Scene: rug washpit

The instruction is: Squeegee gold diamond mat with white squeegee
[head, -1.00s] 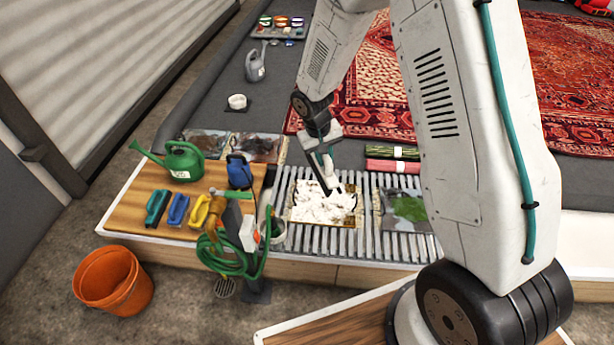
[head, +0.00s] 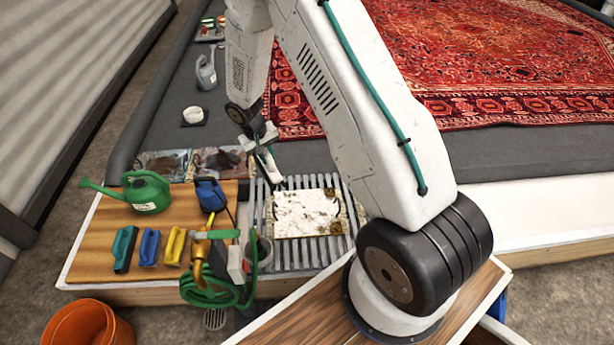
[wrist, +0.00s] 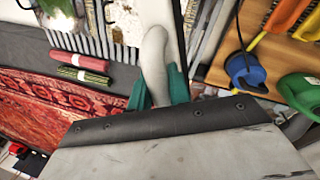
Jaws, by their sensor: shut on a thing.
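The gold diamond mat (head: 305,213) lies flat on the slatted grating. White foam with brownish patches covers most of it; gold pattern shows at its right corners. Part of it shows at the top of the wrist view (wrist: 128,22). My gripper (head: 262,148) is just beyond the mat's far left corner. Its teal fingers (wrist: 158,92) are shut on the pale handle of the white squeegee (wrist: 155,55). In the head view the squeegee (head: 268,166) slants down to a dark end near the mat's far left edge. I cannot tell whether it touches the mat.
A wooden board (head: 100,236) at left holds a green watering can (head: 147,192), a blue container (head: 211,195) and several colored brushes. An orange bucket (head: 85,328) is on the floor. Two rolled mats (wrist: 80,62) show.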

